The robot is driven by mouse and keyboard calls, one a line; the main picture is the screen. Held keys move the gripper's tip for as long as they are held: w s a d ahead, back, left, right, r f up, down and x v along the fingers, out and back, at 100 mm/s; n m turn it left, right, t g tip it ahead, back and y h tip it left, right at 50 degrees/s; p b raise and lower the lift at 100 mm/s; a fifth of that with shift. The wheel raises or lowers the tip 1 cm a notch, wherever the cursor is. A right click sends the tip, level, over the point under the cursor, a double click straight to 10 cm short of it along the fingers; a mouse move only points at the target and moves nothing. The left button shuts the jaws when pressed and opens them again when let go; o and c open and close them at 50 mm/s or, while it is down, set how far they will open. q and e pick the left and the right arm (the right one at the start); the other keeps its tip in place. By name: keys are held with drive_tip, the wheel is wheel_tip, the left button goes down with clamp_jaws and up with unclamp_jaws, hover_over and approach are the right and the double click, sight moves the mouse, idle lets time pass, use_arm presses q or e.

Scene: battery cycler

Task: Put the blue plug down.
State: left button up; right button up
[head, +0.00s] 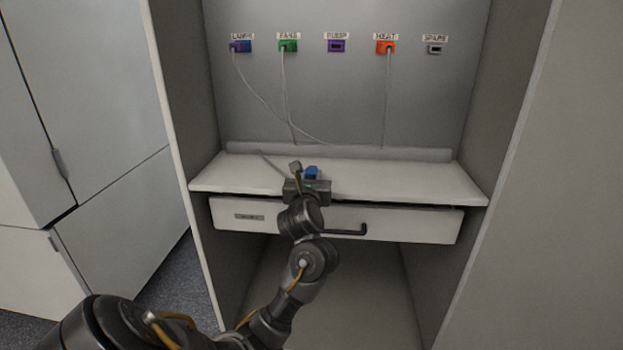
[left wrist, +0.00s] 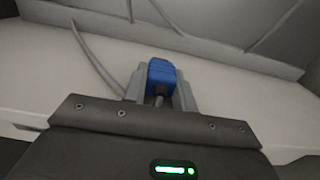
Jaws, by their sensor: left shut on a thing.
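The blue plug (head: 312,172) is at my left gripper (head: 310,178), over the front part of the white shelf (head: 400,181). In the left wrist view the blue plug (left wrist: 161,75) sits between the two grey fingers of the left gripper (left wrist: 160,88), which is shut on it. A grey cable (left wrist: 92,58) shows to the left of the fingers. Whether the plug touches the shelf is not clear. My right gripper is not in view.
Above the shelf a back panel has labelled sockets: a purple-blue plug (head: 240,46), a green plug (head: 288,46), an empty purple socket (head: 336,46), an orange plug (head: 385,47) and a grey socket (head: 434,49). A drawer (head: 410,225) lies below. The shelf's right side is clear.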

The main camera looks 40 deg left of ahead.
use_arm(q)
drive_tip(key=shift+f, duration=0.15)
drive_tip(key=o, duration=0.8)
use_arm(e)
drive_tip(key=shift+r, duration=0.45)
